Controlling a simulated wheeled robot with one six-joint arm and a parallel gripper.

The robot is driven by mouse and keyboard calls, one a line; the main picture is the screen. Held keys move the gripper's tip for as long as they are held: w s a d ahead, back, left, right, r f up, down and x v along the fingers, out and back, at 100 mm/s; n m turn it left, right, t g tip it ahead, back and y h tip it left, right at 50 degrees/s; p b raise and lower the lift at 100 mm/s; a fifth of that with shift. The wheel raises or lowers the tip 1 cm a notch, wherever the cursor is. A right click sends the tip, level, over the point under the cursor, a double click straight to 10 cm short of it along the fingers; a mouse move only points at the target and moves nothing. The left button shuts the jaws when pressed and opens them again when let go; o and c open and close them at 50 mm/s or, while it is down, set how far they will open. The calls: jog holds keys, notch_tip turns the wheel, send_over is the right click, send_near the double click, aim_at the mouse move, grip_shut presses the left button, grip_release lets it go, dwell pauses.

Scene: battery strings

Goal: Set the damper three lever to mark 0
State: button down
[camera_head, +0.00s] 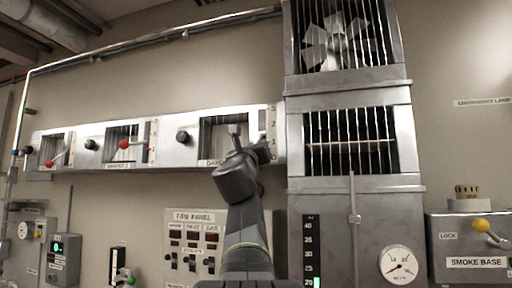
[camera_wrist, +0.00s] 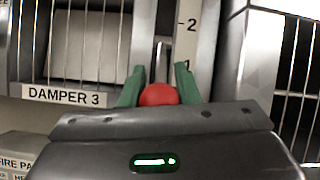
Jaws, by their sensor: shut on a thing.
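The damper three lever has a red ball knob (camera_wrist: 159,94), seen in the wrist view between the green fingers of my gripper (camera_wrist: 160,74). My gripper is shut on this knob. A scale strip (camera_wrist: 187,40) beside the lever shows a 2 and, lower, a partly hidden 1. The knob sits low beside the strip, below the 1 in the picture; its exact mark cannot be told. The DAMPER 3 label (camera_wrist: 64,96) is to the left. In the head view my arm covers the lever and part of the damper three panel (camera_head: 182,155).
Two more damper panels line the wall to the left, with red lever knobs (camera_head: 124,145) and dark round knobs (camera_head: 91,144). A metal duct with a barred opening (camera_head: 350,165) stands close on the right. The fire panel (camera_head: 194,215) is below.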

jog(key=shift+w+f, duration=0.1)
jog(key=shift+f, duration=0.05)
jog(key=c, duration=1.3)
grip_release()
jog(key=shift+o, duration=0.9)
jog(key=shift+w, duration=0.2)
jog(key=shift+s, duration=0.2)
jog(key=b+v, duration=0.5)
jog(key=v, duration=0.8)
jog(key=shift+s+f, duration=0.2)
jog(key=shift+s, duration=0.05)
jog(key=shift+a, duration=0.1)
